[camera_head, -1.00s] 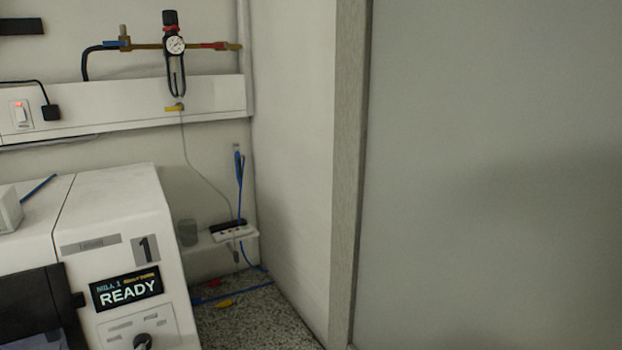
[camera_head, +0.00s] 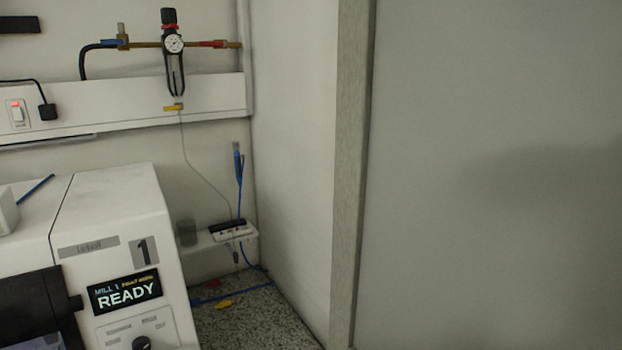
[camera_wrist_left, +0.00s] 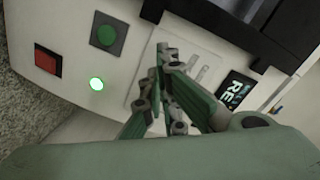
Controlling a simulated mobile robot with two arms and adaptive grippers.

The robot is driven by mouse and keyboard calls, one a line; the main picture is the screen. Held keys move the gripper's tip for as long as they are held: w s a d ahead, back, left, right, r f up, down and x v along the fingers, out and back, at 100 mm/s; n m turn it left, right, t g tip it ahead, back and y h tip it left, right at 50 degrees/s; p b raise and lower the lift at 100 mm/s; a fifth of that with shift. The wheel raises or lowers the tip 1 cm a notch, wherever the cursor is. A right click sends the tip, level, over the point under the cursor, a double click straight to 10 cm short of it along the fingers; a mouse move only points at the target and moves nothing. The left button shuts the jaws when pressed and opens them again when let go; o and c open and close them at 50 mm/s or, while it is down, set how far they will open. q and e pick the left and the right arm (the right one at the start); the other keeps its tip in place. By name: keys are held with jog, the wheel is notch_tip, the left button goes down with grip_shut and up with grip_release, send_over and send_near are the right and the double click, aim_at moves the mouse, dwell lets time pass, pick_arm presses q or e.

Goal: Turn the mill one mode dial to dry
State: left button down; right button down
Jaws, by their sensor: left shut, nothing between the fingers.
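Mill one (camera_head: 110,205) is a white machine marked "1", with a lit display (camera_head: 125,291) reading "READY". Its black mode dial (camera_head: 141,343) sits on a labelled panel at the bottom edge of the head view, partly cut off. In the left wrist view my left gripper (camera_wrist_left: 165,52) is shut and empty, in front of the control panel (camera_wrist_left: 203,62). The dial is hidden there, so I cannot tell whether the fingers touch it. The display (camera_wrist_left: 236,92) shows to the right of the gripper. My right gripper is in neither view.
A gauge with valves (camera_head: 173,45) is on the back wall. A wall and post (camera_head: 348,180) stand right of the mill.

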pick_arm(q)
jog(key=v, duration=0.3)
jog(key=shift+s+d+r, duration=0.1)
jog(key=shift+s, duration=0.05)
jog(key=s+d+f+g+h+b, duration=0.1)
jog(key=s+d+f+g+h, duration=0.15)
jog(key=f, duration=1.05)
jog(key=s+d+f+m+g+h+b, duration=0.1)
jog(key=s+d+f+h+b, duration=0.15)
jog(key=f, duration=1.05)
jog(key=s+d+f+g+h+b, duration=0.1)
jog(key=s+d+f+g, duration=0.15)
jog(key=f, duration=1.05)
jog(key=s+d+f+n+g+h+b, duration=0.2)
jog(key=s+d+f+g+b, duration=0.15)
jog(key=s+f, duration=1.35)
jog(key=s+f+n+g, duration=0.2)
jog(key=s+f, duration=0.7)
jog(key=s, duration=0.6)
jog(key=shift+a+g+h+b, duration=0.3)
jog(key=shift+a+g, duration=0.2)
jog(key=shift+g, duration=0.15)
